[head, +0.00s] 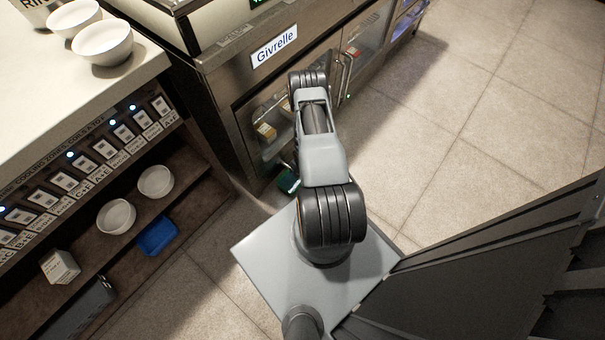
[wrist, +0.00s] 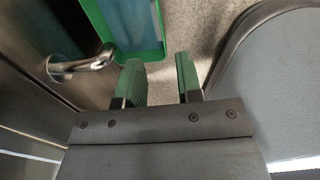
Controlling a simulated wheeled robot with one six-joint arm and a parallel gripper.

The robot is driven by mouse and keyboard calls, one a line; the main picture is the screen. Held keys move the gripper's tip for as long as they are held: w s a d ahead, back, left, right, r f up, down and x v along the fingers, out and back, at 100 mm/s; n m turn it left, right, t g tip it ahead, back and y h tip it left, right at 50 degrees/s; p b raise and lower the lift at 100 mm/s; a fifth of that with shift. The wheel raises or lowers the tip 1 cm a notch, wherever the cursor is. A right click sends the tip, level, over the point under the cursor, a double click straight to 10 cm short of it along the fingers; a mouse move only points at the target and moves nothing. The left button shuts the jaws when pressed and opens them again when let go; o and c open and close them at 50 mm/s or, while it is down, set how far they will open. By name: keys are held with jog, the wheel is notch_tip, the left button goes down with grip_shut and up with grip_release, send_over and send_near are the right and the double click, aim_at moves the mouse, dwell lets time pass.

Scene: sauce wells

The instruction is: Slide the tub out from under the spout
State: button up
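The green-rimmed tub (wrist: 157,30) is at the top of the wrist view, with a blue-grey inside and its upper part cut off by the frame. A green object that looks like the tub (head: 289,182) shows low beside the steel cabinet in the head view, partly hidden by my arm. A bent metal spout (wrist: 80,66) comes from the steel panel at left in the wrist view, its tip at the tub's left edge. My gripper (wrist: 159,64) has green fingers held apart with nothing seen between them. The fingertips are close to the tub's near edge; contact is unclear. The head view hides my gripper.
The steel cabinet (head: 222,100) with a "Givrelle" sign (head: 274,47) stands along the left of my arm. A shelf unit at left holds white bowls (head: 117,216), a blue tray (head: 158,235) and a small box (head: 60,267). Open tiled floor (head: 480,120) lies to the right.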

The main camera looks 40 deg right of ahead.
jog(key=b, duration=0.8)
send_near(293, 180)
jog(key=s+f, duration=0.1)
jog(key=f, duration=0.1)
jog(key=s+f, duration=0.4)
jog(key=f, duration=0.1)
jog(key=shift+s+d, duration=0.1)
grip_shut()
